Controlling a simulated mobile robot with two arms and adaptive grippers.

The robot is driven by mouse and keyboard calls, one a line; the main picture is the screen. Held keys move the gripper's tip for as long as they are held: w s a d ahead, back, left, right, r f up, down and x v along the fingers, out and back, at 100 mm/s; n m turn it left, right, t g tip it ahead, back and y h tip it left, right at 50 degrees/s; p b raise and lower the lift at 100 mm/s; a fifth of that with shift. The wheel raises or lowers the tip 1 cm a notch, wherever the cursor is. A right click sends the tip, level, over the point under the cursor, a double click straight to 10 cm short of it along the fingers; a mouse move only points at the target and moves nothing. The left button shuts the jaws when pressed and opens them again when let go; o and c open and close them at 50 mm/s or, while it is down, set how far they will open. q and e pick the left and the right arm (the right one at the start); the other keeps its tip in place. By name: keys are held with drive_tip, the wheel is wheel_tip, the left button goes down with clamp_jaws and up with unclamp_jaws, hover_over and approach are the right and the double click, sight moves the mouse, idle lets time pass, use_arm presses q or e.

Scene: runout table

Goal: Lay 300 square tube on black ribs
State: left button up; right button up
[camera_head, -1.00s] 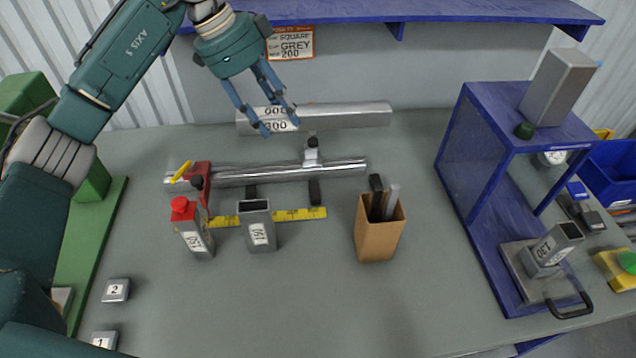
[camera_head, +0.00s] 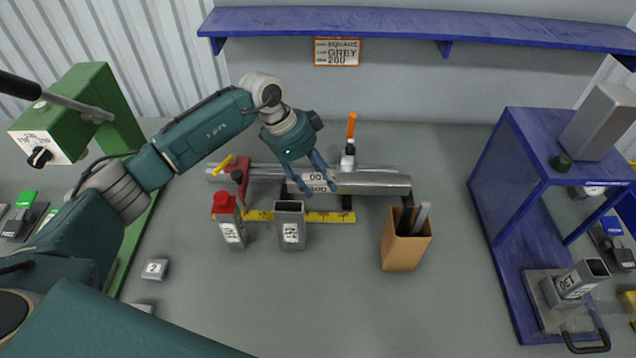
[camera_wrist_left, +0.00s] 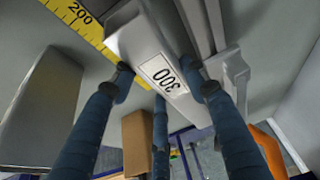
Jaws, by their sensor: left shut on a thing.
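The 300 square tube (camera_head: 378,184) is a long grey metal bar with a white 300 label, lying lengthwise in front of the steel rail (camera_head: 265,172). My left gripper (camera_head: 316,190) is shut on it near the label. The wrist view shows the fingers (camera_wrist_left: 165,85) on both sides of the tube (camera_wrist_left: 140,42). A black rib (camera_head: 347,202) shows below the tube, and another (camera_head: 284,190) is partly hidden near its left end. I cannot tell whether the tube touches the ribs. My right gripper is not in view.
A yellow ruler (camera_head: 325,217) lies in front. An orange-handled clamp (camera_head: 350,140) is behind the tube.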

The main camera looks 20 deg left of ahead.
use_arm(q)
wheel_tip(320, 180, down, 2)
drive_tip(key=shift+f, duration=0.1)
drive_tip(key=o, duration=1.5)
drive_tip(key=b+v, duration=0.3)
drive_tip(key=v, duration=0.8)
drive_tip(key=shift+s+a+r, duration=0.1)
drive_tip(key=shift+a+r, duration=0.05)
drive_tip(key=shift+r, duration=0.4)
